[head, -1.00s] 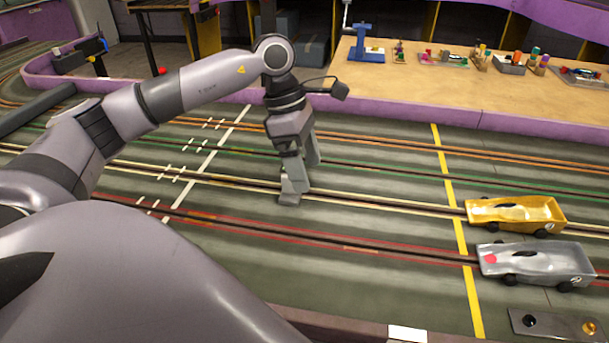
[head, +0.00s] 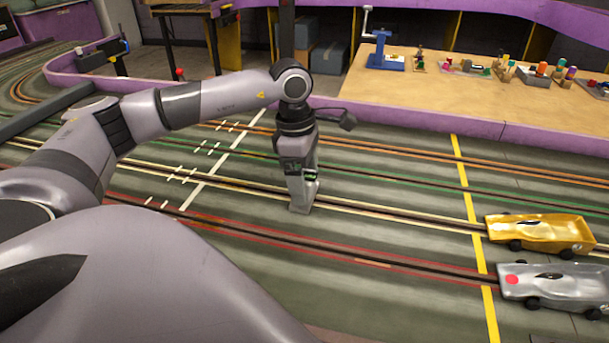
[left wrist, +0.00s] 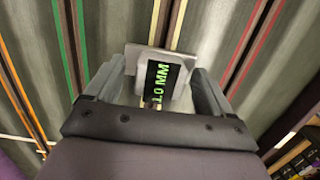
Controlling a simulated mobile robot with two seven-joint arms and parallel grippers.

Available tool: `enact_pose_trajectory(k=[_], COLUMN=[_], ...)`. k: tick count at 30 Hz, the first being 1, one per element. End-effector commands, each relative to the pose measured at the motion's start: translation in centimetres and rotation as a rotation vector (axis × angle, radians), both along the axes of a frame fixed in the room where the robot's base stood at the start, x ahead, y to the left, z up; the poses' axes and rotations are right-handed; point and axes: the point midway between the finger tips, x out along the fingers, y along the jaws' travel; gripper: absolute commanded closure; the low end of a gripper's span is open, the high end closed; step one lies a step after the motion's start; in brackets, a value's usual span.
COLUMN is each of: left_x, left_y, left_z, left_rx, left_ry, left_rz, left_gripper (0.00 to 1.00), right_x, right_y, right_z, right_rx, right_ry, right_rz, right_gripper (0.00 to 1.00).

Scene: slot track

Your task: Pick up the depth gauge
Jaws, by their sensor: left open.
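The depth gauge (left wrist: 188,98) is a small grey block with a black display reading "1.0 MM" in green. In the left wrist view it sits between the fingers of my left gripper (left wrist: 158,88), which are open with a finger on each side. In the head view the gripper (head: 303,190) points down at the track, and the gauge's grey foot (head: 300,208) shows below the fingers, near a cream-lined slot. The gripper hides much of the gauge there. My right gripper is not in view.
A gold car (head: 540,232) and a silver car (head: 556,287) stand on the track at the right, past a yellow line (head: 470,195). A wooden bench (head: 410,95) with a blue tool (head: 384,58) and small parts is at the back. The track around the gauge is clear.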

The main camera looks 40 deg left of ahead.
Motion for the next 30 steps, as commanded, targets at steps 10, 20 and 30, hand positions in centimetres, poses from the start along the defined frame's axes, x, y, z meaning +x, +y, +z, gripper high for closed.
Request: enact_pose_trajectory(k=[10, 20, 30], left_x=[0.0, 0.1, 0.1], left_y=[0.0, 0.0, -0.1], left_z=[0.1, 0.7, 6.6], left_rx=[-0.001, -0.001, -0.003], left_ry=[0.0, -0.002, -0.006], left_rz=[0.0, 0.0, -0.001], left_gripper=[0.78, 0.83, 0.83], right_x=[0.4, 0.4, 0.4], right_y=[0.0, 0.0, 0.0], right_z=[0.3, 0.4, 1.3], right_rx=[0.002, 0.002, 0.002], right_ry=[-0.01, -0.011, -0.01], right_rz=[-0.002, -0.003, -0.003], right_gripper=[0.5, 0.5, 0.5])
